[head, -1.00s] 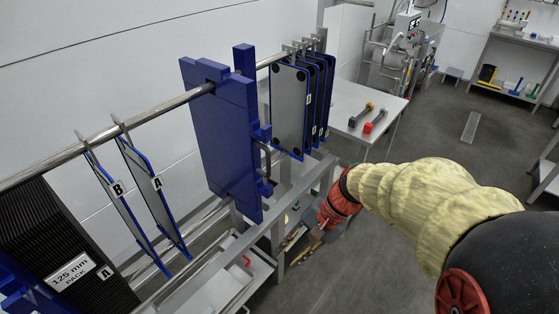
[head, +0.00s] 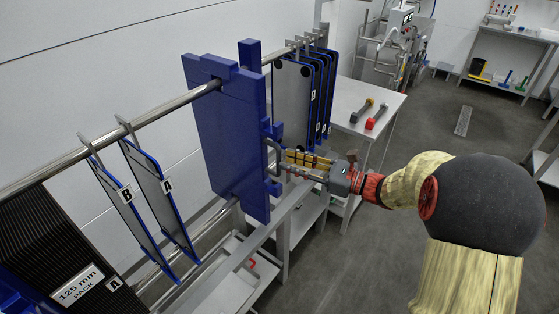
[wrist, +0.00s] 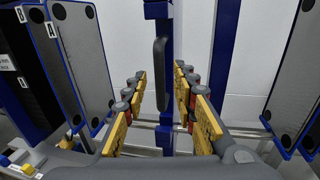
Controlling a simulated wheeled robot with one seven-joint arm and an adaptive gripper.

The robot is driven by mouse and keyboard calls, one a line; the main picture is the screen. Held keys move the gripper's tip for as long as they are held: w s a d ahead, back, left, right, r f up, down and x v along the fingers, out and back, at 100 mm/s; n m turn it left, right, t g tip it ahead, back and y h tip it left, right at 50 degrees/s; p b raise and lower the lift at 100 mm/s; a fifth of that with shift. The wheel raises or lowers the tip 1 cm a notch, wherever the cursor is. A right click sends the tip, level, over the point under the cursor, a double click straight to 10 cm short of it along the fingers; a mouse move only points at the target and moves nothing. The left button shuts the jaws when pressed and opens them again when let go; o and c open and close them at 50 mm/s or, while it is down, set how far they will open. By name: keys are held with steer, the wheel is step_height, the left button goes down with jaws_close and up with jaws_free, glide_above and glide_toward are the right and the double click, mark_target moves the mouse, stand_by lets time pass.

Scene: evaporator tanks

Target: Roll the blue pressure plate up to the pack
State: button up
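The blue pressure plate (head: 225,140) hangs upright from the top rail, in the middle of the head view. A dark upright handle (head: 271,157) is on its near edge; the handle (wrist: 161,75) shows centred in the wrist view. My gripper (head: 288,160) is level with the handle, its fingertips close to it. The yellow-padded fingers (wrist: 159,85) are apart, with the handle seen between them and clear space on both sides. I cannot tell whether the tips reach around it. The dark ribbed pack (head: 45,225), labelled 125 mm, is at the far left.
Two grey blue-edged plates, B (head: 118,190) and A (head: 160,190), hang between pack and pressure plate. Several similar plates (head: 292,100) hang to the right of the pressure plate. A table (head: 385,97) with two hammer-like tools stands behind. The lower rail and bench frame (head: 290,205) lie below.

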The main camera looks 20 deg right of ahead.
mark_target(279, 172)
steer(key=shift+b+x, duration=0.45)
steer(key=shift+x, duration=1.8)
steer(key=shift+s, duration=0.1)
jaws_close()
